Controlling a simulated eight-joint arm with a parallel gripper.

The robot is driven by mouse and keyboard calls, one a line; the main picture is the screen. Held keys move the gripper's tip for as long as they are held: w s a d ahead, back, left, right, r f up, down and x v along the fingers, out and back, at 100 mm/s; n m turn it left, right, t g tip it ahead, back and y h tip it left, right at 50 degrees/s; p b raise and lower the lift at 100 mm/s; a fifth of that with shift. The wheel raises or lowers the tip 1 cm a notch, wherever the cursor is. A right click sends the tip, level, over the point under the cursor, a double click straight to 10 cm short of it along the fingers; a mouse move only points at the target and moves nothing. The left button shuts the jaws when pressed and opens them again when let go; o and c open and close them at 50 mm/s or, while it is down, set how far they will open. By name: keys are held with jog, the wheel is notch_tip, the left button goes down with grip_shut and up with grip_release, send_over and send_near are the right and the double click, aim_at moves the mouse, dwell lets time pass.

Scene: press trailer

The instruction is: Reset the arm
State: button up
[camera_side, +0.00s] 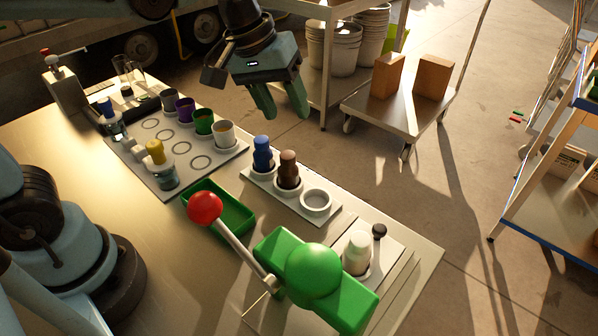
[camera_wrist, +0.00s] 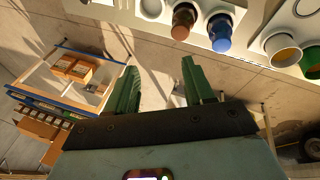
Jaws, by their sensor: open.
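My gripper (camera_side: 279,101) hangs in the air above the far edge of the table, beyond the blue and brown bottles. Its green fingers are apart and nothing is between them; they also show apart in the wrist view (camera_wrist: 158,88). My arm's base stands at the lower left of the side view.
The table (camera_side: 50,150) holds a green press (camera_side: 315,275) with a red-knobbed lever (camera_side: 206,208), a green tray (camera_side: 238,214), a rack with a blue bottle (camera_side: 262,153) and brown bottle (camera_side: 288,170), and a cup board (camera_side: 215,153). A cart (camera_side: 405,108) stands behind.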

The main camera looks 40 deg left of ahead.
jog(key=s+a+f+m+t+y, duration=0.2)
jog(key=s+a+f+m+t, duration=0.2)
jog(key=s+a, duration=0.3)
jog(key=shift+a+f, duration=0.3)
jog(key=shift+a, duration=0.65)
